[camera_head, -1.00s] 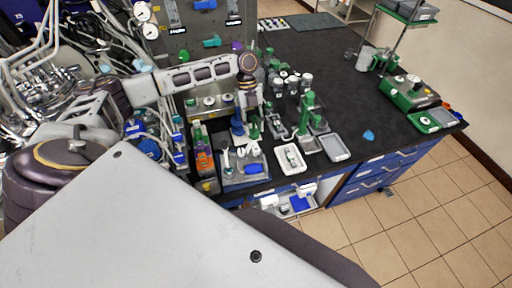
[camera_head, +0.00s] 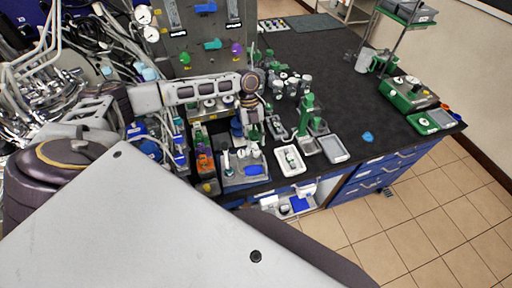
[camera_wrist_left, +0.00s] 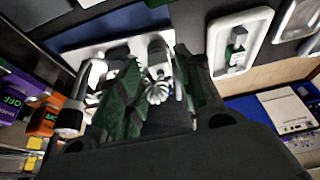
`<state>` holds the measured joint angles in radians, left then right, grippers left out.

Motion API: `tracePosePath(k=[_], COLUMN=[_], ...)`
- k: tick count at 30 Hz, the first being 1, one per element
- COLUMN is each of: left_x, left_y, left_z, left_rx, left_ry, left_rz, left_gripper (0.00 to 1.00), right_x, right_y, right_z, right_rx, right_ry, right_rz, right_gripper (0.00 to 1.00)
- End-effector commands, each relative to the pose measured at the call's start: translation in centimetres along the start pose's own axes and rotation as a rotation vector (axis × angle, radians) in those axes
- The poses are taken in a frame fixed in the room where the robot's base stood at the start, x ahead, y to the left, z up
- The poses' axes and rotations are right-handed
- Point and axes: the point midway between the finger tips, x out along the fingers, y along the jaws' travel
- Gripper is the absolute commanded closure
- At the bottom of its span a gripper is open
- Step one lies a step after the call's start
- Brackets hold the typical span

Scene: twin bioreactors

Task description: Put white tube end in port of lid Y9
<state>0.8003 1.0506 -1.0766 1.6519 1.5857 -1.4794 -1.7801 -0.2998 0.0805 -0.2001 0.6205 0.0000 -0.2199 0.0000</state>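My left gripper (camera_head: 254,133) hangs pointing down over the back of a grey tray (camera_head: 233,183) holding small white and blue items, near the bench's front edge. In the left wrist view its two dark green finger pads (camera_wrist_left: 158,98) stand apart. A white ribbed piece (camera_wrist_left: 157,86) shows in the gap between them; I cannot tell whether it is touched or only lies beyond. No white tube end or lid marked Y9 can be made out for certain. My right gripper is not in view.
A white tray with a green-and-white item (camera_head: 291,160) and an empty grey tray (camera_head: 334,149) lie to the right. A green stand (camera_head: 306,115) rises behind them. Orange and purple boxes (camera_wrist_left: 42,119) stand close left in the wrist view.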

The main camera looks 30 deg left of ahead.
Motion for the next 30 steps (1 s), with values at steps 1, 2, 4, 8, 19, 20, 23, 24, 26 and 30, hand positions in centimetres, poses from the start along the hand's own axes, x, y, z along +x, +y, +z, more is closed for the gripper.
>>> tracePosePath(k=[1,2,4,8,19,20,23,24,26,30], left_x=[0.3,0.6,1.3,2.7,4.3,4.3,4.3,4.3,4.3,4.3], left_y=[0.1,0.1,0.2,0.2,0.2,0.2,0.2,0.2,0.2,0.2], left_z=[-0.1,0.0,0.0,0.0,0.1,0.1,0.1,0.1,0.1,0.1], left_rx=[-0.001,-0.001,-0.001,0.001,0.0,0.0,0.0,0.0,0.0,0.0], left_ry=[0.001,0.0,0.0,0.001,0.001,0.001,0.001,0.001,0.001,0.001], left_rz=[0.002,0.002,0.002,0.002,0.0,0.0,0.0,0.0,0.0,0.0], left_gripper=[0.64,0.64,0.64,0.64,0.64,0.64,0.64,0.64,0.64,0.72], right_x=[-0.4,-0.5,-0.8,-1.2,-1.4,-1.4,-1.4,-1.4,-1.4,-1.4], right_y=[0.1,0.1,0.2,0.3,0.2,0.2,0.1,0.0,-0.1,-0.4], right_z=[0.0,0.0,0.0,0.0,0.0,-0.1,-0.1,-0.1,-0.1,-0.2], right_rx=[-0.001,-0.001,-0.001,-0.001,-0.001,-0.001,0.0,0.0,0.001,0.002], right_ry=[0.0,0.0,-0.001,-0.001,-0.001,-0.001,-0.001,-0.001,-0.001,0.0], right_rz=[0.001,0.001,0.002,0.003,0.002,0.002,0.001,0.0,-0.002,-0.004], right_gripper=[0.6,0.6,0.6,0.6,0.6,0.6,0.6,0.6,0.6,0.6])
